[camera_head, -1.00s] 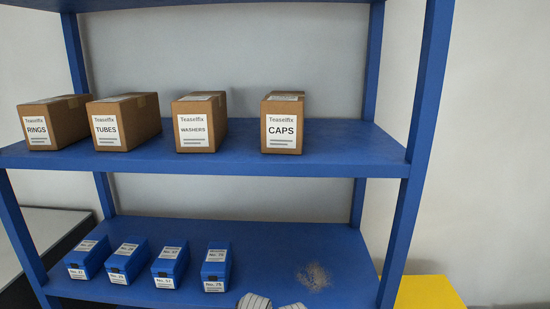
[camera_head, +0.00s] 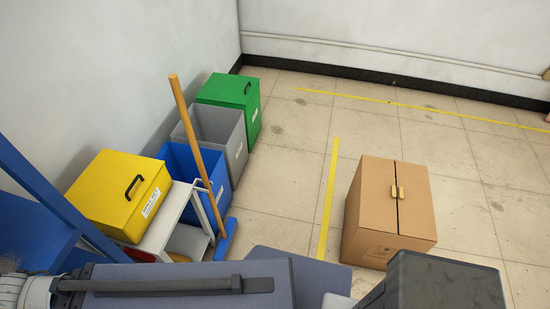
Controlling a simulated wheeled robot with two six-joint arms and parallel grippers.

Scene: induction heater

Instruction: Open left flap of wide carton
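A wide brown carton (camera_head: 388,213) stands on the tiled floor right of the picture's middle. Its two top flaps lie flat and meet at a dark seam, with a small tan tab on each flap at the seam. The left flap (camera_head: 374,200) is closed. Neither of my grippers can be made out; grey and dark parts of my own body fill the bottom edge and cover a little of the floor near the carton's lower side.
A yellow box (camera_head: 119,195) on a white cart, a blue bin (camera_head: 190,172), a grey bin (camera_head: 218,135) and a green bin (camera_head: 232,98) line the left wall. A broom (camera_head: 195,145) leans there. Blue shelf parts (camera_head: 60,195) are at left. Floor around the carton is clear.

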